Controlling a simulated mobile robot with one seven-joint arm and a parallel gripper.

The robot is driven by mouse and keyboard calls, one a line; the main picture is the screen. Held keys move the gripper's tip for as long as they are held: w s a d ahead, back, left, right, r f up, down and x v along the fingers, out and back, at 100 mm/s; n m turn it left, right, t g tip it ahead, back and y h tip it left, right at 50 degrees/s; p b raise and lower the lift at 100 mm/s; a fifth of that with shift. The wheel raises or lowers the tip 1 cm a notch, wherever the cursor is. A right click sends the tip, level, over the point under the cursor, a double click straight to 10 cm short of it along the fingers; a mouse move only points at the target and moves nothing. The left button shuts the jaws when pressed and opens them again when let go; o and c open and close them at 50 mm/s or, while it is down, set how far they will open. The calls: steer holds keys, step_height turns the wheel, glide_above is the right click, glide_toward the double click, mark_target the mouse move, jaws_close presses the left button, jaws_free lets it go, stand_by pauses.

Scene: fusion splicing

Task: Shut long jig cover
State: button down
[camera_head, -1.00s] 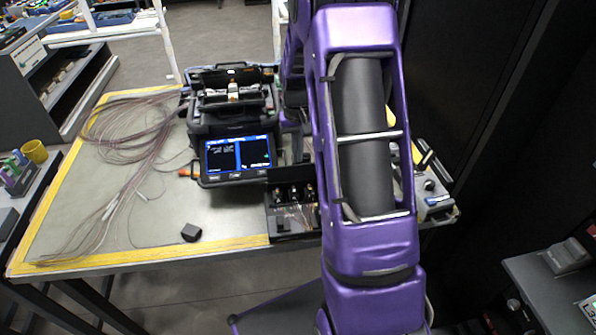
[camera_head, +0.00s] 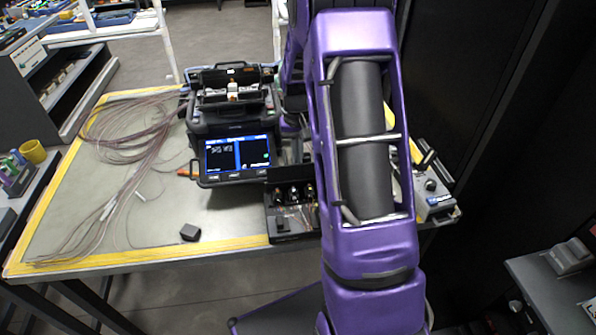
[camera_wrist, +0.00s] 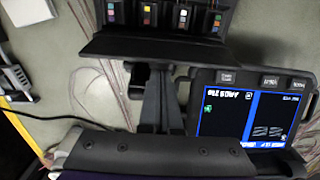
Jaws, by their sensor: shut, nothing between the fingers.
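A long black box (camera_head: 292,236) stands at the table's front edge. Its cover (camera_head: 290,173) is raised at the back. I take this box for the long jig, but no label shows. In the wrist view its cover (camera_wrist: 150,46) crosses the upper part, with colour-marked pieces (camera_wrist: 145,14) in the box beyond it. My gripper (camera_wrist: 159,78) is shut and empty, its fingers pointing at the cover. I cannot tell whether the fingertips touch it. My arm hides the gripper and the right end of the box in the head view.
The fusion splicer (camera_head: 232,120) stands just behind the box, its lit screen (camera_head: 238,153) close to my gripper. A grey device (camera_head: 434,194) is at the table's right end. Loose fibre loops (camera_head: 125,135) lie on the left; a small black block (camera_head: 190,232) lies near the front edge.

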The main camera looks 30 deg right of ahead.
mark_target(299, 168)
steer(key=shift+s+a, duration=0.2)
steer(key=shift+s, duration=0.55)
steer(key=shift+s+a, duration=0.25)
steer(key=shift+s, duration=0.45)
steer(key=shift+s+a, duration=0.2)
steer(key=shift+s, duration=0.55)
steer(key=shift+w+d+r+p, duration=0.1)
steer(key=shift+w+r+p, duration=0.1)
steer(key=shift+r+p, duration=0.75)
steer(key=shift+w+r+p, duration=0.2)
steer(key=shift+r+p, duration=0.25)
steer(key=shift+r, duration=0.95)
steer(key=shift+w+d+r+p, duration=0.1)
steer(key=shift+w+r+p, duration=0.1)
steer(key=shift+r+p, duration=0.75)
steer(key=shift+r+b, duration=0.2)
steer(key=shift+b, duration=0.1)
steer(key=shift+a, duration=0.1)
